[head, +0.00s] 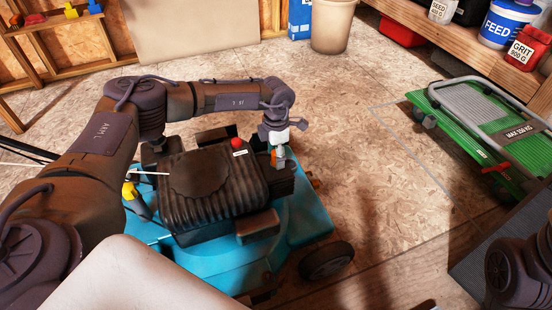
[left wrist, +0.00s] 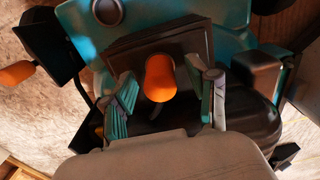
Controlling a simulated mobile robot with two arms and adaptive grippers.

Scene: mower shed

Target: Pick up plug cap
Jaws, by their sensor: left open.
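The plug cap (left wrist: 160,78) appears as a rounded orange piece with a thin dark lead below it, in front of a dark block on the mower. My left gripper (left wrist: 165,100) is open in the left wrist view. Its two fingers with greenish pads stand on either side of the cap, with gaps showing. In the head view the left gripper (head: 279,155) points down at the right end of the mower's black engine (head: 205,185). Its fingers mostly hide the cap there. My right gripper is out of view.
The mower's blue deck (head: 305,222) surrounds the engine. A red knob (head: 238,143) stands on top of it. A second orange part (left wrist: 15,75) sticks out left in the left wrist view. A green folding trolley (head: 475,130) lies to the right. The floor between is clear.

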